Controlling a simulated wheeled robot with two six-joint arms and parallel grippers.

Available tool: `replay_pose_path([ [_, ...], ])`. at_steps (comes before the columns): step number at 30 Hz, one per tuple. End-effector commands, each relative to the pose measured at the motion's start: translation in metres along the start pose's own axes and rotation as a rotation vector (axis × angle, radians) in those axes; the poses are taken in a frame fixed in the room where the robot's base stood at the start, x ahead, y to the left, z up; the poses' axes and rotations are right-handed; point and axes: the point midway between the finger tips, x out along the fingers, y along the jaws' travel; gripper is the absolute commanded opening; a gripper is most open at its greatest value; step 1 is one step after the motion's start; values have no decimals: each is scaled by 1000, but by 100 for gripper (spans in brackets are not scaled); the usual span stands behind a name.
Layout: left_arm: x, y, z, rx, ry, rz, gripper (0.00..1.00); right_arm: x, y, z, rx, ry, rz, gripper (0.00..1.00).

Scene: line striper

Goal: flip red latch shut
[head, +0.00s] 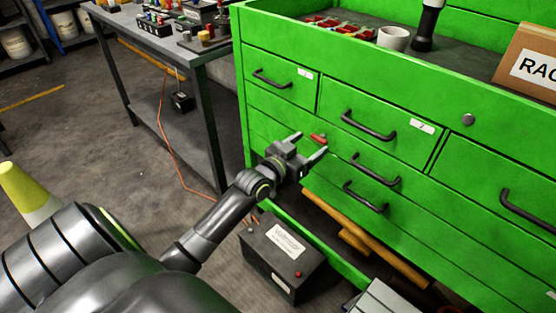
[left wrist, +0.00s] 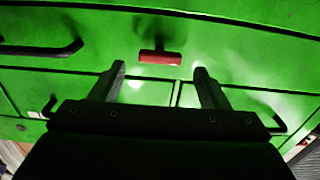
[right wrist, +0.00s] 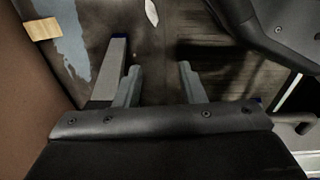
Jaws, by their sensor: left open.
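The red latch (head: 318,138) is a small red bar on the front of the green tool cabinet (head: 280,112), below the top drawers. It also shows in the left wrist view (left wrist: 160,58), lying roughly level, just beyond and between my left fingertips. My left gripper (head: 312,146) is open and empty, close to the latch; I cannot tell whether a finger touches it. My right gripper (right wrist: 157,72) shows only in the right wrist view. Its fingers are apart with nothing between them, over a dark floor area.
Black drawer handles (head: 368,127) stick out around the latch. A black battery box (head: 280,255) stands on the floor below my left arm. A grey workbench (head: 150,30) with small parts is at the back left. A yellow-white cone (head: 25,195) stands at the left.

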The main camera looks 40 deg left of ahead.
Motion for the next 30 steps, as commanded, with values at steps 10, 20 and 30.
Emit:
replay_pose_path([
  [10,-75,0,0,1,-4,0,69,14,6,13,-14,3,14,36],
  [20,-128,0,0,-1,-2,0,69,25,11,26,-26,6,24,36],
  [30,-140,0,0,0,1,0,69,28,13,30,-29,7,26,36],
])
